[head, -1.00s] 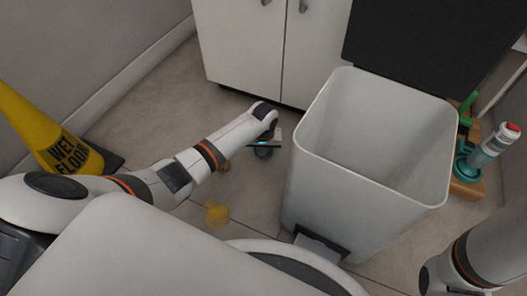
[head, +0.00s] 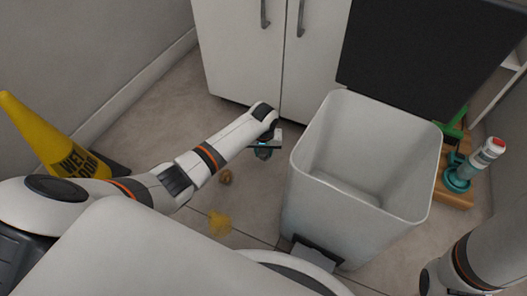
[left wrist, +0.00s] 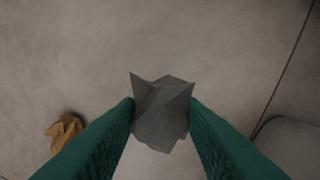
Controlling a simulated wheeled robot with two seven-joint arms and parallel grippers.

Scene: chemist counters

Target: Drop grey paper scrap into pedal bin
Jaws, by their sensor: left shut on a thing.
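The grey paper scrap (left wrist: 162,112) is a crumpled, pointed wad between the two green fingers of my left gripper (left wrist: 161,115) in the left wrist view. The fingers touch it on both sides. In the head view my left gripper (head: 264,152) is low, near the floor, just left of the pedal bin, and the scrap is hard to make out there. The pedal bin (head: 318,205) is a tall white square bin, open at the top, with a dark pedal at its front base. Its visible inside looks empty. My right gripper is out of view.
A brown crumpled scrap (head: 225,177) and a yellow one (head: 219,222) lie on the floor. A yellow wet-floor sign (head: 45,140) stands at the left. White cabinets (head: 240,60) are behind.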

